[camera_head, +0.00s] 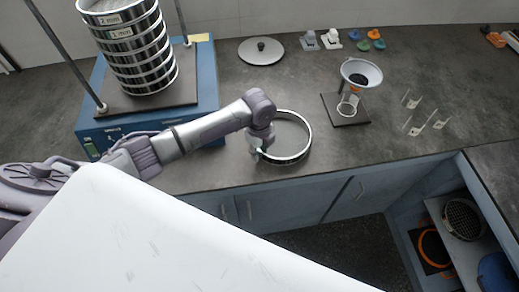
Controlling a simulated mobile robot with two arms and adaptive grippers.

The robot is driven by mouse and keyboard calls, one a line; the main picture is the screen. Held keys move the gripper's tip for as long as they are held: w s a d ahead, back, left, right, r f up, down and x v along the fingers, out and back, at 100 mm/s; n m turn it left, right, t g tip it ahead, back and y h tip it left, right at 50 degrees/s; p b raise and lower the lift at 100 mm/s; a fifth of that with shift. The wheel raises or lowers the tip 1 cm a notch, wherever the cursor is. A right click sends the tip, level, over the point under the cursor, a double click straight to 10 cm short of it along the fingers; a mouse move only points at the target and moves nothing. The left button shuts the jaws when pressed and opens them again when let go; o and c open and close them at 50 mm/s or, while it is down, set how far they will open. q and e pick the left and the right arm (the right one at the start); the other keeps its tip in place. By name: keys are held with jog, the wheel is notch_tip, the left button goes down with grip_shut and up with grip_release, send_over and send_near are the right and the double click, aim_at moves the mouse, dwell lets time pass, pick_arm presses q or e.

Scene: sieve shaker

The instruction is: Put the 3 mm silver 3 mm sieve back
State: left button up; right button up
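A round silver sieve (296,153) lies flat on the dark counter in the head view; I cannot read a size label on it. My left gripper (256,154) points down at the sieve's left rim, with its fingers beside or over that rim. The fingers are too small to tell whether they are open or hold the rim. The sieve stack (145,62) stands on the blue shaker (209,92) at the upper left. Its upper labels seem to read 2 mm and 1 mm. The stack's top sieve is cut by the picture's edge. My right gripper is not in view.
A funnel on a stand (349,109) is to the right, near small metal holders (414,129). Shaker rods (66,54) flank the stack. A white surface (150,245) covers the lower left.

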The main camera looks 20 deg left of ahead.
pick_arm(q)
notch_tip(320, 180, up, 12)
jog(key=b, duration=0.1)
jog(key=shift+r, duration=0.2)
dwell(0.3)
jog(key=shift+s+f, duration=0.1)
